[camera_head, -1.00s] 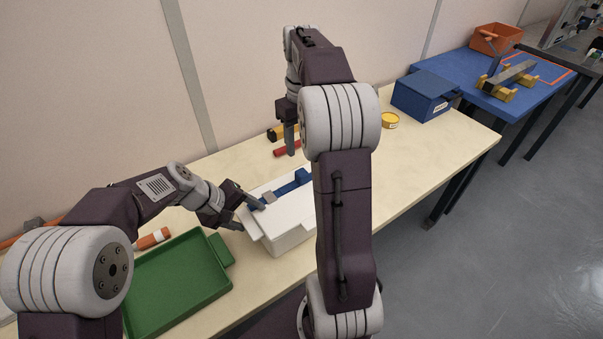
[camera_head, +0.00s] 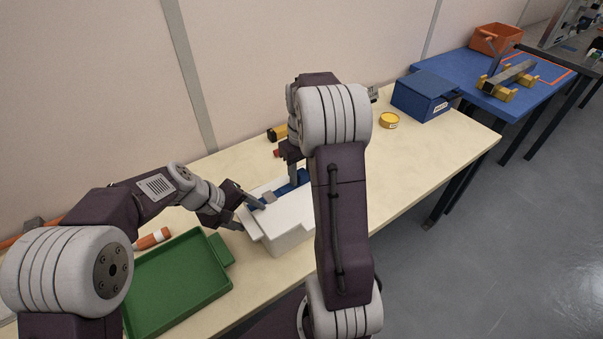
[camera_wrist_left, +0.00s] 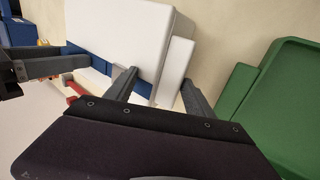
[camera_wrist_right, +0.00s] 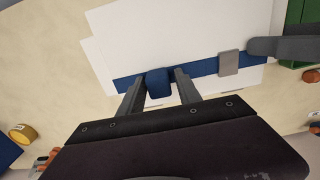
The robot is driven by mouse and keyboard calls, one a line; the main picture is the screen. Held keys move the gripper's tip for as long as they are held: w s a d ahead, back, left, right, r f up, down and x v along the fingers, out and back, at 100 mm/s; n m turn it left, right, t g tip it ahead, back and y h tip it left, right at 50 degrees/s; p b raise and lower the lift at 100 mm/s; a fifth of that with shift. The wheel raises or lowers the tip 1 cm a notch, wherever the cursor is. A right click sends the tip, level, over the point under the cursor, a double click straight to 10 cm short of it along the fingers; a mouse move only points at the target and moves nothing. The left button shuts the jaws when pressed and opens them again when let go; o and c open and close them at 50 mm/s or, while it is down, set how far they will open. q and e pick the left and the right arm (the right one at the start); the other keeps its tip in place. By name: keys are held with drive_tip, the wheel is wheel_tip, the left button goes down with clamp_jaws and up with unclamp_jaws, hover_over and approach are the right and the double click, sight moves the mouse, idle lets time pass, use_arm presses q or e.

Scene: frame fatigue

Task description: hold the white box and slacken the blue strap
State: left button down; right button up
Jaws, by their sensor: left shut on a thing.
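The white box (camera_head: 288,238) stands on the table, with the blue strap (camera_head: 291,187) running along its top through a grey buckle (camera_head: 268,197). My left gripper (camera_head: 240,213) is shut on the white ledge at the box's left end; the left wrist view shows this ledge (camera_wrist_left: 176,68) between its fingers. My right gripper (camera_head: 293,172) is down over the strap. In the right wrist view its open fingers (camera_wrist_right: 160,84) straddle a raised blue tab of the strap (camera_wrist_right: 158,86), with narrow gaps either side. The buckle (camera_wrist_right: 229,63) lies between the two grippers.
A green tray (camera_head: 219,250) lies at front left, with an orange bottle (camera_head: 152,238) behind it. A red item (camera_head: 277,153) and a yellow-black item (camera_head: 277,133) lie behind the box. A yellow tin (camera_head: 390,120) and a blue box (camera_head: 425,97) stand right. The table's right front is clear.

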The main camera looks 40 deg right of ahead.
clamp_jaws()
idle(1.2)
